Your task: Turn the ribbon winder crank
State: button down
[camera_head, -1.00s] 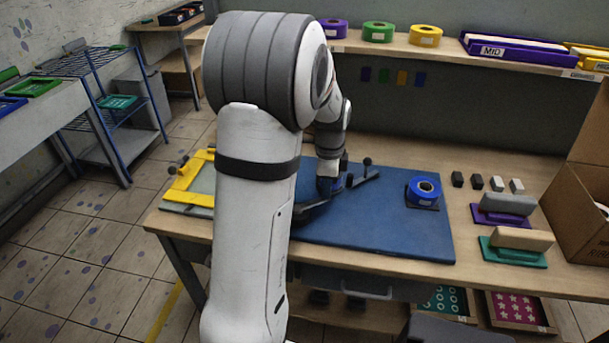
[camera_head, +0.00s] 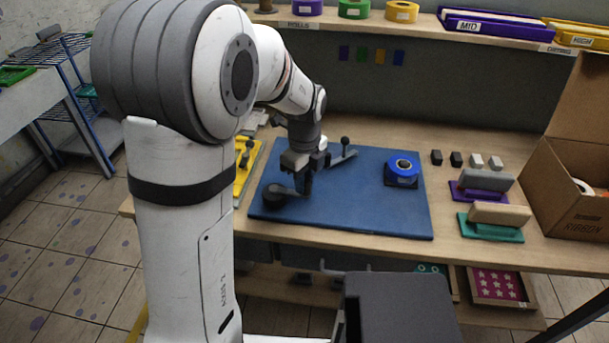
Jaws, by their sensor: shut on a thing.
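The ribbon winder (camera_head: 275,195) is a dark, low device on the left part of the blue mat (camera_head: 370,215). It has a dark round part at the front left and a grey bar with a black knob (camera_head: 345,141) at the back right. My gripper (camera_head: 303,184) comes down from above between these two ends, pointing at the mat. It is shut on the ribbon winder crank; the jaws and my wrist hide the exact grip point and the middle of the winder.
A blue ribbon roll (camera_head: 403,168) stands on the mat's right side. Small blocks, a grey-handled purple pad (camera_head: 484,185) and a tan-handled green pad (camera_head: 497,221) lie farther right, before a cardboard box (camera_head: 570,190). A yellow frame (camera_head: 247,170) is left of the mat. The mat's front right is clear.

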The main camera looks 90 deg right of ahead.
jog(key=shift+s+a, duration=0.2)
jog(key=shift+s, duration=0.1)
jog(key=c, duration=1.6)
grip_release()
jog(key=shift+o, duration=0.5)
jog(key=shift+s, duration=0.3)
jog(key=shift+o, duration=1.2)
jog(key=shift+w, duration=0.2)
jog(key=shift+r, duration=0.1)
notch_tip(320, 180, up, 8)
jog(key=shift+f, duration=0.25)
